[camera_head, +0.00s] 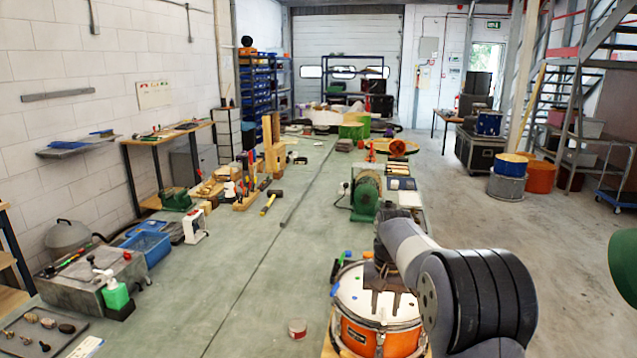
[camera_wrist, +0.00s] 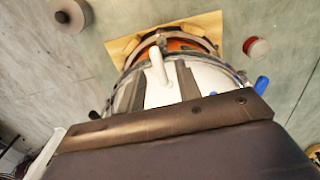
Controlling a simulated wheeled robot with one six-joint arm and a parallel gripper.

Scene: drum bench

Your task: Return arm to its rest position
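My gripper (camera_head: 385,298) hangs just above the white head of an orange drum (camera_head: 375,338) in the head view. My arm comes in from the right and hides part of the drum. In the wrist view, the two dark fingers of my gripper (camera_wrist: 158,70) stand apart, with the white drum head (camera_wrist: 207,76) between and beside them. Nothing is clearly held. A pale rod-like piece (camera_wrist: 157,66) shows between the fingers at the drum's rim. Whether the fingertips touch the drum cannot be told.
A small red and white tub (camera_head: 297,328) stands left of the drum. A green machine (camera_head: 365,197) stands behind it. The bench middle is largely clear.

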